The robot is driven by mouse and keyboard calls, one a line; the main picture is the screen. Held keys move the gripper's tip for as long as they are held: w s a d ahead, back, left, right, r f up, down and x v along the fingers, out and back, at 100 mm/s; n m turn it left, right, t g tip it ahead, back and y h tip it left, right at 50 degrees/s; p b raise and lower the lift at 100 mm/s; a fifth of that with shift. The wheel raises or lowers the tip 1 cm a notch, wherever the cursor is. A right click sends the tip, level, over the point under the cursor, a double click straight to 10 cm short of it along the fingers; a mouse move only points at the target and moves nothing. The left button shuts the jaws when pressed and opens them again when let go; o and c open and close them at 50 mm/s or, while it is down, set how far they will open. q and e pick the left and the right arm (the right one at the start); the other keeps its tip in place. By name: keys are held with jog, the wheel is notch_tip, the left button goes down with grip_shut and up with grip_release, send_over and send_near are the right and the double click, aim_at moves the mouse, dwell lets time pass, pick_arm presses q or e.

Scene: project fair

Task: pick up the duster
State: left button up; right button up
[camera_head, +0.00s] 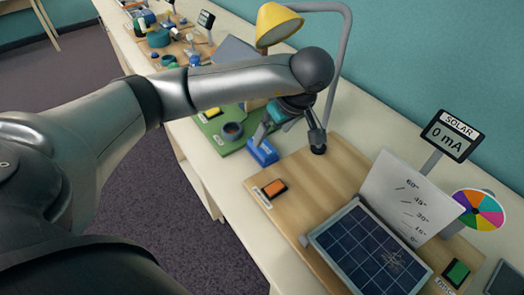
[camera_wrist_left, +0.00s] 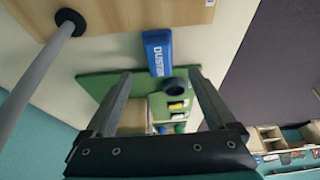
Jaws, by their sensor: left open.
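The duster is a blue block with white lettering. In the head view the duster (camera_head: 262,152) lies on the pale table between the green board and the wooden solar board. In the wrist view the duster (camera_wrist_left: 157,52) shows just beyond and between my fingertips. My left gripper (camera_head: 266,130) is above and close to the duster, partly hidden by my own wrist. In the wrist view the left gripper (camera_wrist_left: 160,75) is open, with nothing between its fingers. My right gripper is not in view.
A yellow lamp (camera_head: 277,24) has a grey pole and black base (camera_head: 318,148) close beside my gripper. The green board (camera_head: 212,128) holds a dark cup (camera_head: 232,131). A solar panel (camera_head: 367,250) stands on the wooden board (camera_head: 335,165).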

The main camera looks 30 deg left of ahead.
aim_at(265, 147)
pick_arm(q)
jog(key=b+x, duration=0.1)
jog(key=x, duration=0.7)
jog(key=shift+w+a+f, duration=0.2)
jog(key=shift+f, duration=0.1)
jog(key=shift+c, duration=0.2)
grip_shut()
jog(key=shift+r, duration=0.1)
notch_tip(265, 147, up, 4)
jog(key=shift+s+f+p, duration=0.1)
jog(key=shift+f+p, duration=0.05)
jog(key=shift+p, duration=0.15)
jog(key=s+a, duration=0.3)
jog(key=s, duration=0.5)
jog(key=s+a, duration=0.3)
jog(key=s, duration=0.5)
jog(key=shift+s+a+f, duration=0.2)
jog(key=shift+s+a, duration=0.05)
jog(key=shift+a, duration=0.15)
